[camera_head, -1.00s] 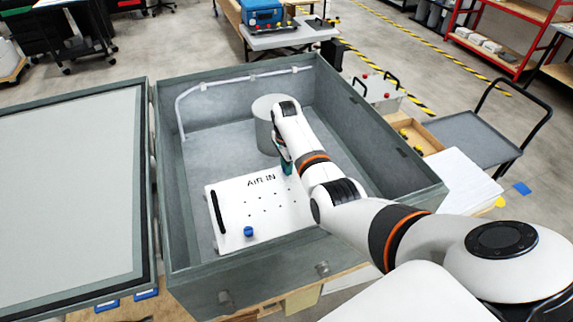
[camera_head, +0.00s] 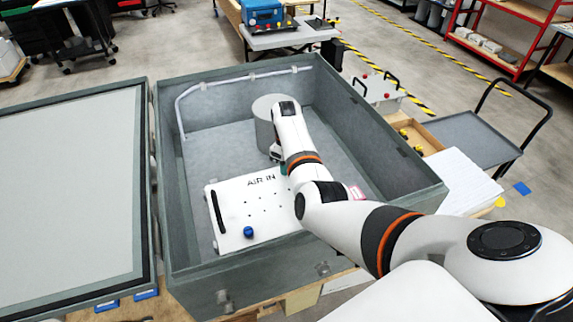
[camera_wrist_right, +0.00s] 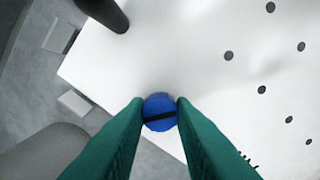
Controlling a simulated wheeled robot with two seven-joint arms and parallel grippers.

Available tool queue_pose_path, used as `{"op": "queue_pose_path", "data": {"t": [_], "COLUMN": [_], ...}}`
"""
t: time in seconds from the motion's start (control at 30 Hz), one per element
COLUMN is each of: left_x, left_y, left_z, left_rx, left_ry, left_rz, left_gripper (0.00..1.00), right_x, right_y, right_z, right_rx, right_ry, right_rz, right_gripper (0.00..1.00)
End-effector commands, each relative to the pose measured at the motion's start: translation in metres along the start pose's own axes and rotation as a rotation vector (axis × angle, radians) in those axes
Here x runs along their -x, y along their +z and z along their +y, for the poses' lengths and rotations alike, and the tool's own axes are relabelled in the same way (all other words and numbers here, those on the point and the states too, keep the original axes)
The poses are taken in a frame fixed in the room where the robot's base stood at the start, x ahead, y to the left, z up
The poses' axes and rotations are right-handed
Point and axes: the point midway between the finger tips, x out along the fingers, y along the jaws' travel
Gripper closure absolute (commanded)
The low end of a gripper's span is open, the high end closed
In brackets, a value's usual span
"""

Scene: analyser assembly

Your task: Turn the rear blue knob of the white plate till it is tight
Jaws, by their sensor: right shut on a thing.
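The white plate (camera_head: 235,222) lies in the grey box, marked AIR IN, with several small holes and a black handle (camera_head: 217,212) on its left. One blue knob (camera_head: 249,232) stands at its near edge, free of any gripper. My right gripper (camera_head: 284,170) is at the plate's far edge, largely hidden by my arm. In the right wrist view its green fingers (camera_wrist_right: 160,108) are shut on the sides of the rear blue knob (camera_wrist_right: 160,117), which has a dark slot across its top. The rear knob is hidden in the head view. My left gripper is not in view.
A grey cylinder (camera_head: 264,122) stands in the box just behind my right gripper. The box walls (camera_head: 395,150) surround the plate. The open lid (camera_head: 70,180) lies at the left. A dark handle (camera_wrist_right: 105,12) also shows near the plate's edge in the right wrist view.

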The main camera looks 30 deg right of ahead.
Motion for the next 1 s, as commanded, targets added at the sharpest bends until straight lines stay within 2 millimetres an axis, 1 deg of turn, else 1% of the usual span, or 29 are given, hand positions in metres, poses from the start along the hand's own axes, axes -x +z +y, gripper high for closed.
{"op": "queue_pose_path", "data": {"t": [0.03,0.37,0.53,0.67,0.8,1.0], "left_x": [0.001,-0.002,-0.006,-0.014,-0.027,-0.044], "left_y": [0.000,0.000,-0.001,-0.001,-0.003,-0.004], "left_z": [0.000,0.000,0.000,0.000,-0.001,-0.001], "left_rx": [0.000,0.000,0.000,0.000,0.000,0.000], "left_ry": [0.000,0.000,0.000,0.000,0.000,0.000], "left_rz": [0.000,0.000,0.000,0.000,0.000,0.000], "left_gripper": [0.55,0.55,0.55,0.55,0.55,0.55], "right_x": [0.008,0.007,0.006,0.004,0.003,0.003], "right_y": [-0.003,-0.003,-0.003,-0.003,-0.003,-0.003], "right_z": [0.005,0.006,0.005,0.005,0.005,0.004], "right_rx": [-0.049,-0.363,-0.521,-0.634,-0.737,-0.845], "right_ry": [0.014,0.013,0.011,0.009,0.008,0.006], "right_rz": [0.013,0.015,0.016,0.016,0.018,0.017], "right_gripper": [1.00,1.00,1.00,1.00,1.00,1.00]}}
